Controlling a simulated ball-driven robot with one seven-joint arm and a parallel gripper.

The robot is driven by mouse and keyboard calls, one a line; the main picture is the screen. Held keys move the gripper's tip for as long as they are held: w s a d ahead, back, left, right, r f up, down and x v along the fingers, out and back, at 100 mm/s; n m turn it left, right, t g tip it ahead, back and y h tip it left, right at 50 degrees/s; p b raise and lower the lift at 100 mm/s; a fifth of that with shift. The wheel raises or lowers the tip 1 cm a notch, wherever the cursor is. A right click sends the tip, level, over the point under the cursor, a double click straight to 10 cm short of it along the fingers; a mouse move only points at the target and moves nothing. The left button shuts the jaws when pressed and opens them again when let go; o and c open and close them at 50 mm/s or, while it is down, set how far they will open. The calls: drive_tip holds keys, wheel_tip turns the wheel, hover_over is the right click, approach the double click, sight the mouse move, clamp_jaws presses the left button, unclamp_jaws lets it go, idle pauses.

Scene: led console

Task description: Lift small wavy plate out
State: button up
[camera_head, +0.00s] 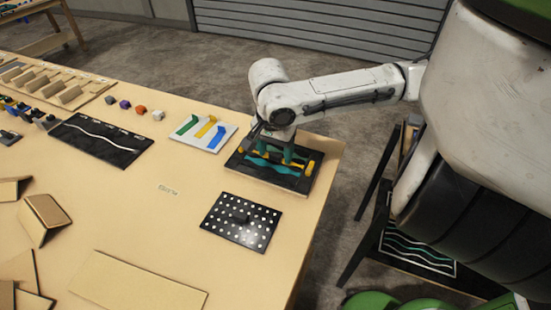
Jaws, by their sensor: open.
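A black board (295,184) lies near the right end of the table, with teal wavy strips (268,167) across it and small yellow blocks (309,168) at its sides. I cannot tell for certain which wavy piece is the small plate. My gripper (281,156) points down over the board with its green fingers open around the middle of the wavy strips. Whether the fingers touch a strip is too small to tell. The gripper and wrist hide part of the board's far side.
A black panel with a white wavy line (101,138) lies further left. The table (185,240) is bare at its front middle.

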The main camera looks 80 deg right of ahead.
drive_tip(key=c, duration=1.2)
drive_tip(key=shift+o, duration=0.2)
drive_tip(key=shift+r, duration=0.15)
